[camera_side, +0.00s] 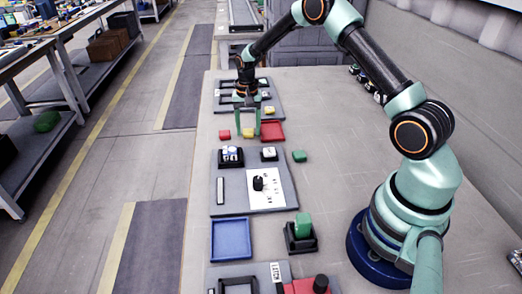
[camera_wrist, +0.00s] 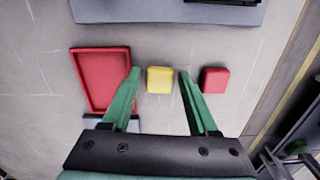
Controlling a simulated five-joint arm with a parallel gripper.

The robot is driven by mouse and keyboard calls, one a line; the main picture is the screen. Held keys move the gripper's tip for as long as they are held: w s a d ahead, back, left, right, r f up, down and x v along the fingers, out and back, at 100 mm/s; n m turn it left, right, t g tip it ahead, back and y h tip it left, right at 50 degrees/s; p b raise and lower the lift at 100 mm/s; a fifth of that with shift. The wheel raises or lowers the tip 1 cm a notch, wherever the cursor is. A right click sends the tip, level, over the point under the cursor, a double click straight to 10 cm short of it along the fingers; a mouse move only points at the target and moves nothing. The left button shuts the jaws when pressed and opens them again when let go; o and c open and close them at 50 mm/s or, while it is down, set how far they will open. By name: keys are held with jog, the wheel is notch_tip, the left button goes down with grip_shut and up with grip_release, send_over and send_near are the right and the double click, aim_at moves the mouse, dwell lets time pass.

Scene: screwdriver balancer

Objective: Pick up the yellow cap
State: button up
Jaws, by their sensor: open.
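The yellow cap (camera_wrist: 160,80) is a small rounded block on the grey table. In the wrist view it shows between the two green fingers of my gripper (camera_wrist: 159,72). The fingers are open, with a gap on each side of the cap. In the side view the yellow cap (camera_side: 248,133) is at the far part of the table, with my gripper (camera_side: 247,127) pointing down around or just above it. I cannot tell the exact height of the fingertips over the table.
A red block (camera_wrist: 214,80) sits beside the right finger, and a red tray (camera_wrist: 76,72) beside the left finger. A grey board (camera_side: 272,112) lies just behind. Nearer are a green block (camera_side: 299,156), a board with a white sheet (camera_side: 279,201) and a blue tray (camera_side: 215,240).

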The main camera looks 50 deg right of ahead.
jog(key=shift+f, duration=0.4)
jog(key=shift+c, duration=0.3)
grip_shut()
jog(key=shift+r, duration=0.15)
